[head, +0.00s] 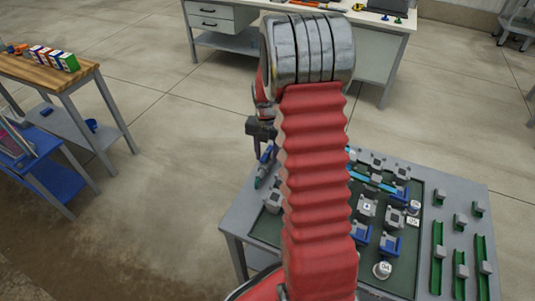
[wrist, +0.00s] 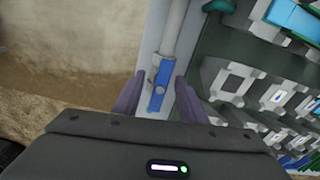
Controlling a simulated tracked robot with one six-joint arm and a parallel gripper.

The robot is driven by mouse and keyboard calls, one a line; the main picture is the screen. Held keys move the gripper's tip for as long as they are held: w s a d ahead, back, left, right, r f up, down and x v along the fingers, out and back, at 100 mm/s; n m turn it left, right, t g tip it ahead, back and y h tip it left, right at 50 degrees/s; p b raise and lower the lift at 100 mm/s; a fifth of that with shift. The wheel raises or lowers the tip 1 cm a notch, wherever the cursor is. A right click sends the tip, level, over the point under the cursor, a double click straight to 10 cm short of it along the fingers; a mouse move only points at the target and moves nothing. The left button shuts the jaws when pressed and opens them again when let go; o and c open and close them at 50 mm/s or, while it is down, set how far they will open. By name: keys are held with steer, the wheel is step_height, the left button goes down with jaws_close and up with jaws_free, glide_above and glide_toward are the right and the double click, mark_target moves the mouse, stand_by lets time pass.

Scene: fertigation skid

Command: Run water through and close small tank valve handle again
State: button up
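A blue valve handle (wrist: 159,87) sits on a pale pipe (wrist: 172,35) at the edge of the grey table in the wrist view. The handle runs roughly in line with the pipe. My gripper (wrist: 160,77) is open, with one finger on each side of the handle and a gap visible on both sides. In the head view my gripper (head: 262,136) is at the table's left back edge, just above a small blue part. My red arm hides much of the table there, and water flow cannot be seen.
The grey table (head: 237,215) carries a dark green panel with several grey and blue fittings and white caps. A wooden-topped bench (head: 75,78) with small boxes stands at left. A white workbench (head: 378,50) stands behind. The floor between is clear.

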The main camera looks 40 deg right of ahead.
mark_target(267, 153)
steer(key=shift+r, duration=0.1)
steer(key=shift+r, duration=4.9)
steer(key=shift+s, duration=0.1)
stand_by(0.4)
